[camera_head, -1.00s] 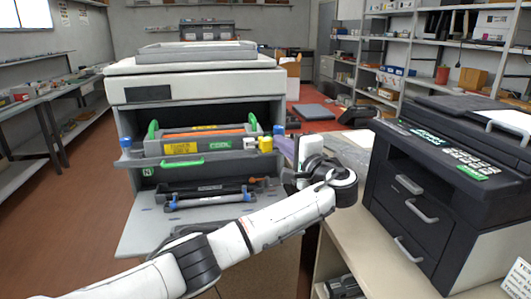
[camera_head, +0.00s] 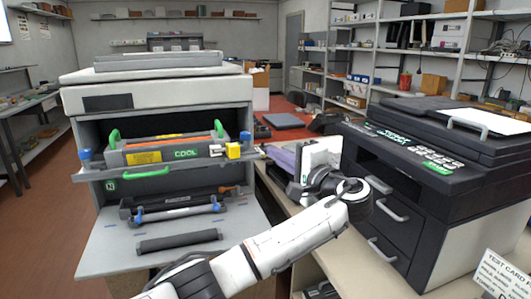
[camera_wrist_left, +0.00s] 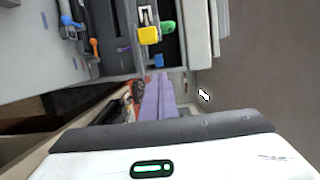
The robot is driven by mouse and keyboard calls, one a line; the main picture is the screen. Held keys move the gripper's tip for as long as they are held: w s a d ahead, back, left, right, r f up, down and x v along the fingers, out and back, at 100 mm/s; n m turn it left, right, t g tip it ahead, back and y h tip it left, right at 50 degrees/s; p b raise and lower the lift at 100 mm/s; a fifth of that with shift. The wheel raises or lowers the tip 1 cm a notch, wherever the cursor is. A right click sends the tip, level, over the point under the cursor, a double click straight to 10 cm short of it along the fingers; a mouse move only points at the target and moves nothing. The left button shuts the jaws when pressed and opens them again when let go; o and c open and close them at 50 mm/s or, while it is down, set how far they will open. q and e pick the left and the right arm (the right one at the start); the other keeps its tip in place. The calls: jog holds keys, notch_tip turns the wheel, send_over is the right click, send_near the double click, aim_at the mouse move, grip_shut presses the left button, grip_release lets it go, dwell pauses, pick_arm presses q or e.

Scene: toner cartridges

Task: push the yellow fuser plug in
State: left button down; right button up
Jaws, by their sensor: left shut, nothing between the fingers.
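The yellow fuser plug (camera_head: 233,151) is a small block at the right end of the fuser unit (camera_head: 165,150), inside the open printer. It also shows in the left wrist view (camera_wrist_left: 150,36), below a metal piece (camera_wrist_left: 146,15) and beside a green part. I cannot tell how deep the plug sits. My left gripper (camera_head: 272,152) is to the right of the plug and apart from it. In the left wrist view its lavender fingers (camera_wrist_left: 160,78) lie together, empty, pointing toward the printer, with the plug beyond their tips. My right gripper is not in view.
A black multifunction machine (camera_head: 425,185) stands on the bench to the right of my left arm.

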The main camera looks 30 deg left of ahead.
pick_arm(q)
jog(key=shift+v, duration=1.8)
jog(key=shift+w, duration=0.1)
